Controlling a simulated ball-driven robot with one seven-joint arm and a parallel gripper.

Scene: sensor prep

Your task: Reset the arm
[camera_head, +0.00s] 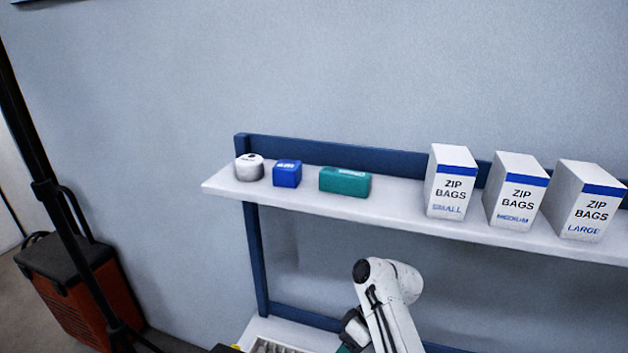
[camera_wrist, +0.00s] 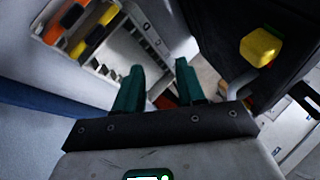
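My white arm shows at the lower middle of the head view, bent in front of the blue shelf frame and below the upper shelf. My gripper (camera_wrist: 160,72) shows in the wrist view with its two green fingers apart. Nothing is visibly held between them. In the head view the gripper end is mostly hidden behind the arm and cut off by the bottom edge.
The upper shelf (camera_head: 400,215) holds a white round item (camera_head: 249,168), a blue box (camera_head: 287,174), a teal box (camera_head: 345,182) and zip bag boxes (camera_head: 451,182). An orange case (camera_head: 75,290) stands at left. A yellow object (camera_wrist: 260,47) shows in the wrist view.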

